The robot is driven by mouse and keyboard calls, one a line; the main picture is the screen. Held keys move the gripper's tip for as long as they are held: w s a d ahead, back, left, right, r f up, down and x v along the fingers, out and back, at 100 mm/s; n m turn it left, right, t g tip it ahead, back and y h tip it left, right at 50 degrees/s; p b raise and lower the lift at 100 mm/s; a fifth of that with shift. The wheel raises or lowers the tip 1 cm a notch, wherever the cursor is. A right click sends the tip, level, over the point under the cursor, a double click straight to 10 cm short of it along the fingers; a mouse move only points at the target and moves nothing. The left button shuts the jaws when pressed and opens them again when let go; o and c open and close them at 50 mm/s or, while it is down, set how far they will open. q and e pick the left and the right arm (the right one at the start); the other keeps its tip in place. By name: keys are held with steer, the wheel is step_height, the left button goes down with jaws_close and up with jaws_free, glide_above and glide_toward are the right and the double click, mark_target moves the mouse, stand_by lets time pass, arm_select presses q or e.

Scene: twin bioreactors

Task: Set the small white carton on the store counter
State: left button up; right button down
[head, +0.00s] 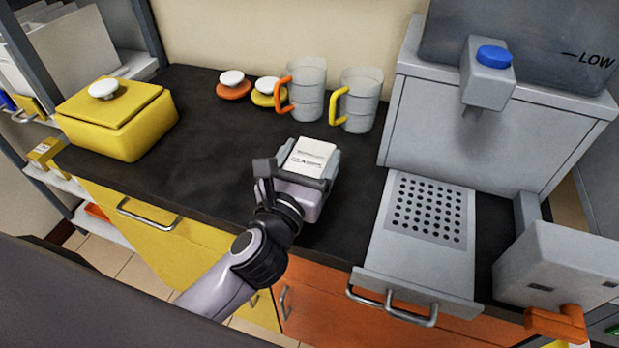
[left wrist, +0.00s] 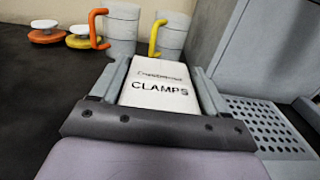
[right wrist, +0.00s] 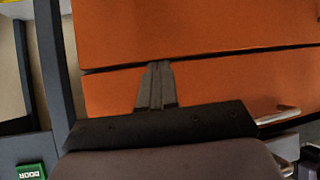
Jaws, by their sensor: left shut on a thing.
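The small white carton (head: 309,157) has dark lettering and sits between the fingers of my left gripper (head: 306,163), over the dark store counter (head: 215,165). I cannot tell whether the carton's hidden underside touches the counter. My right gripper (right wrist: 156,86) shows in the right wrist view with its fingers together and empty, in front of orange drawer fronts (right wrist: 200,95).
Two clear mugs, one orange-handled (head: 307,90) and one yellow-handled (head: 361,100), stand behind the carton. A yellow lidded box (head: 120,130) is at left. A perforated grey tray (head: 425,220) and large grey dispenser (head: 480,135) are at right. Counter between box and carton is clear.

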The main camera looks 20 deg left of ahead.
arm_select(q)
steer(key=shift+f+b, duration=0.65)
steer(key=shift+f, duration=1.35)
steer(key=shift+f, duration=0.2)
steer(key=o, duration=1.1)
steer(key=shift+r, duration=0.15)
